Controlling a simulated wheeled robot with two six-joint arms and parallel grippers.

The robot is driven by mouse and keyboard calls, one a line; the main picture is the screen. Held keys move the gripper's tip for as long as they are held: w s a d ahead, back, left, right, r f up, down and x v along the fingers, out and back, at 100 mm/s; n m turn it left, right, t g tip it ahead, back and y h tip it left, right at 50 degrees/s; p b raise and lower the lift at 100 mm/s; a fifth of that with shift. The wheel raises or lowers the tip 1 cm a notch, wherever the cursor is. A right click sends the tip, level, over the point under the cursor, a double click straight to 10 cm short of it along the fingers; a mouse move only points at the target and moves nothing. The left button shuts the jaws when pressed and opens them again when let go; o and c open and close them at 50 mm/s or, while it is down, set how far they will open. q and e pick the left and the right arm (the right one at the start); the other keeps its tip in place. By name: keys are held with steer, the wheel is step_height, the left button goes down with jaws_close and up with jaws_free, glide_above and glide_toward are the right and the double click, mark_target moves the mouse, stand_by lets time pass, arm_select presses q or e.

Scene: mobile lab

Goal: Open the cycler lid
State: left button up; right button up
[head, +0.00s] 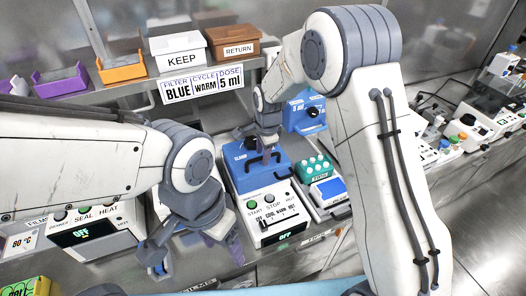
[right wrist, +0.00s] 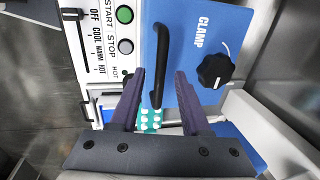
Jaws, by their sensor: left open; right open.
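The cycler (head: 266,222) is a white box with START and STOP buttons, a COOL/WARM/HOT slider and a display reading OFF. Its blue lid (head: 240,178), marked CLAMP, lies down on top and looks closed. The lid has a black bar handle (right wrist: 160,50) and a black clamp knob (right wrist: 214,70). My right gripper (head: 266,152) is open over the lid. In the right wrist view its two fingers (right wrist: 160,78) lie either side of the handle's line; contact is not visible. My left gripper (head: 190,256) is open in front, left of the cycler.
A teal tube rack (head: 314,168) and a device with a blue screen stand right of the cycler. A blue 5 ml dispenser (head: 305,113) is behind. A sealer (head: 85,232) is at the left. KEEP (head: 180,52) and RETURN (head: 233,42) bins sit on the shelf above.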

jaws_close()
stand_by(1.4)
